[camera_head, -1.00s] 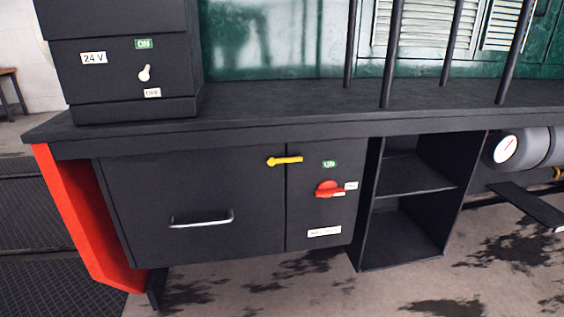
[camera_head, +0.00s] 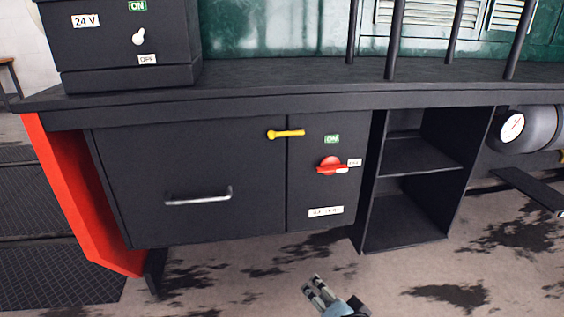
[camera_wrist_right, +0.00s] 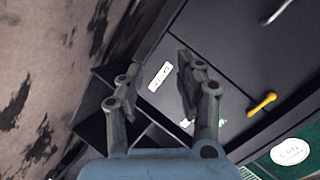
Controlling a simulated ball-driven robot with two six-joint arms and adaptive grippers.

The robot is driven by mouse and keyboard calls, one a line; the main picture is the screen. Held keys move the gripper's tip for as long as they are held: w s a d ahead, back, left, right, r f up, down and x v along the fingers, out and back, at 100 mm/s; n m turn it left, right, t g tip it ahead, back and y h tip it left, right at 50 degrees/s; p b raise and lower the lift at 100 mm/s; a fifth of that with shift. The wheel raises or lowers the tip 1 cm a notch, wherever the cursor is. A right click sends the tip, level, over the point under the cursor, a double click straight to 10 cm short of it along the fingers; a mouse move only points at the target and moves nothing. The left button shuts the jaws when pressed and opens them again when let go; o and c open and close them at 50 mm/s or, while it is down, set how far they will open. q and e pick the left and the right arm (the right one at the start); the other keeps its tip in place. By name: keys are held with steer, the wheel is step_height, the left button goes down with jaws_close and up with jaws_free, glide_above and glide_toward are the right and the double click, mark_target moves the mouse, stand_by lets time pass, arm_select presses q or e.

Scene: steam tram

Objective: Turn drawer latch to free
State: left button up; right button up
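The drawer latch (camera_head: 286,133) is a yellow lever that lies level at the upper right of the dark drawer front (camera_head: 140,170). It crosses the seam to the panel on its right. It also shows in the right wrist view (camera_wrist_right: 262,103), right of the fingers and apart from them. My right gripper (camera_head: 315,284) is low at the bottom of the head view, below the cabinet. In the right wrist view its fingers (camera_wrist_right: 157,66) are spread with nothing between them. My left gripper is in neither view.
A red rotary knob (camera_head: 331,166) sits on the panel right of the latch, with labels around it. A metal drawer handle (camera_head: 199,197) sticks out lower left. Open shelves (camera_head: 418,157) stand to the right. The floor before the cabinet looks clear.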

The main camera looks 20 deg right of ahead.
steer(key=w+r+m+t+h+b, duration=0.1)
steer(key=w+r+m+t+b, duration=0.15)
steer(key=w+r, duration=0.5)
steer(key=m+t+h+b, duration=0.3)
steer(key=m+t+b, duration=0.1)
steer(key=m, duration=0.2)
glide_toward(281, 136)
steer(key=x, duration=0.7)
steer(key=shift+w+d+b, duration=0.1)
steer(key=shift+w+b, duration=0.05)
steer(key=shift+b, duration=0.2)
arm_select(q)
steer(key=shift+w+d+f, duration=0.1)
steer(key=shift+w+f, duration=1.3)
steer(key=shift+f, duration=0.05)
arm_select(e)
steer(key=shift+w+d+r, duration=0.15)
steer(key=shift+w+r, duration=0.05)
steer(key=shift+w, duration=0.45)
steer(key=shift+y, duration=0.3)
jaws_close()
